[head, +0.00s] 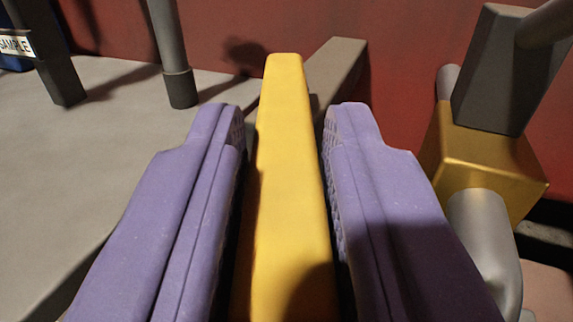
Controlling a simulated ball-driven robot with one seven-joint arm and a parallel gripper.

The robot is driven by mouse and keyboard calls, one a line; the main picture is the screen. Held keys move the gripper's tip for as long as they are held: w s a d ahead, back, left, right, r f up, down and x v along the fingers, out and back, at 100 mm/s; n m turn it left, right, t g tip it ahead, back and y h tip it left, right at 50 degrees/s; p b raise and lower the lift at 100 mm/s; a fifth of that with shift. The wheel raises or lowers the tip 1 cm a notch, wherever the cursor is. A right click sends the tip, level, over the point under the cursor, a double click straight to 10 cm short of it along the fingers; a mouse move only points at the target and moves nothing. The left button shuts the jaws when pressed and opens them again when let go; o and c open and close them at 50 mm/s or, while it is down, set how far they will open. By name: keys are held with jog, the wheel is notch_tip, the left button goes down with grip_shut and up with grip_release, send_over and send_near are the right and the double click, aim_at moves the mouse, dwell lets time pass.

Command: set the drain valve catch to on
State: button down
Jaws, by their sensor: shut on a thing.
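A long yellow bar (289,190), which looks like the drain valve catch's lever, runs up the middle of the view. My gripper (285,112) has two purple ridged fingers, one on each side of the bar, and is shut on it. The bar's far end reaches past the fingertips. Its near end runs out of the bottom of the view, so its pivot is hidden. No on or off marking shows for it.
A gold valve body (485,170) with a dark grey block (505,75) and a silver pipe (485,250) stands close on the right. Grey posts (172,55) stand on a grey surface (60,175) at left. A red wall (400,60) closes the back.

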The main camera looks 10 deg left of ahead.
jog(key=c, duration=1)
grip_release()
jog(key=s+p, duration=0.2)
jog(key=s, duration=0.5)
jog(key=shift+s+d, duration=0.4)
